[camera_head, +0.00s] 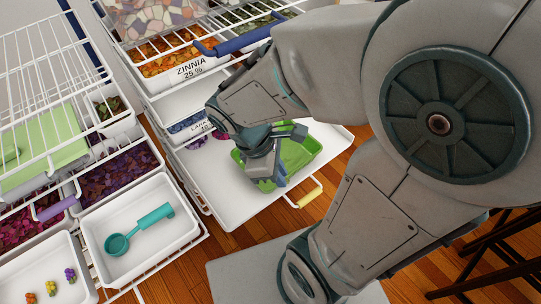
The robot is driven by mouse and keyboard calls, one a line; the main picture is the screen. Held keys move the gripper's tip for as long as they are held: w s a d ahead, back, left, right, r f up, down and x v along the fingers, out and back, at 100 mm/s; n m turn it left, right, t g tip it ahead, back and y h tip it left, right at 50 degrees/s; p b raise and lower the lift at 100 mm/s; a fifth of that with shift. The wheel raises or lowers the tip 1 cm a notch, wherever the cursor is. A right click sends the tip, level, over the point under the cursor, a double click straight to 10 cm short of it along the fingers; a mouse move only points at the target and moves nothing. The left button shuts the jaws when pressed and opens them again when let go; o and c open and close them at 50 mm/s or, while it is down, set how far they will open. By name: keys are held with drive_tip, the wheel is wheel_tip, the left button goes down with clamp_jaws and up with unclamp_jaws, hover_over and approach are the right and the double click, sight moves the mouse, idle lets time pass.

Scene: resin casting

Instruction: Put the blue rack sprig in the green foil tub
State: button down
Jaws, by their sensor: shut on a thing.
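The green foil tub (308,148) stands in a pulled-out white drawer in the middle of the head view. My gripper (274,180) points down over the tub's near left part and covers some of it. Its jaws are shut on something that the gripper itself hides. I cannot tell whether that is the blue rack sprig, and I cannot make out this sprig elsewhere. I also cannot tell whether the fingers touch the tub.
The white drawer (232,205) has a yellow handle (309,194). A blue-handled wire rack (240,40) is behind. My arm covers the right side.

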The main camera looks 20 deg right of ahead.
drive_tip(key=shift+w+f+b, duration=0.3)
drive_tip(key=shift+f+b, duration=0.05)
drive_tip(key=shift+f, duration=0.3)
drive_tip(key=w+f+b, duration=0.1)
drive_tip(key=w+f, duration=0.1)
drive_tip(key=w, duration=0.1)
drive_tip(key=w+f+b, duration=0.2)
drive_tip(key=w, duration=0.2)
drive_tip(key=w+f+b, duration=0.2)
drive_tip(key=w, duration=0.2)
drive_tip(key=shift+f, duration=0.25)
drive_tip(key=shift+f+b, duration=1.15)
drive_tip(key=shift+f, duration=0.85)
drive_tip(key=shift+f, duration=0.1)
drive_tip(key=c, duration=1.8)
unclamp_jaws()
drive_tip(key=shift+f, duration=0.1)
drive_tip(key=o, duration=0.4)
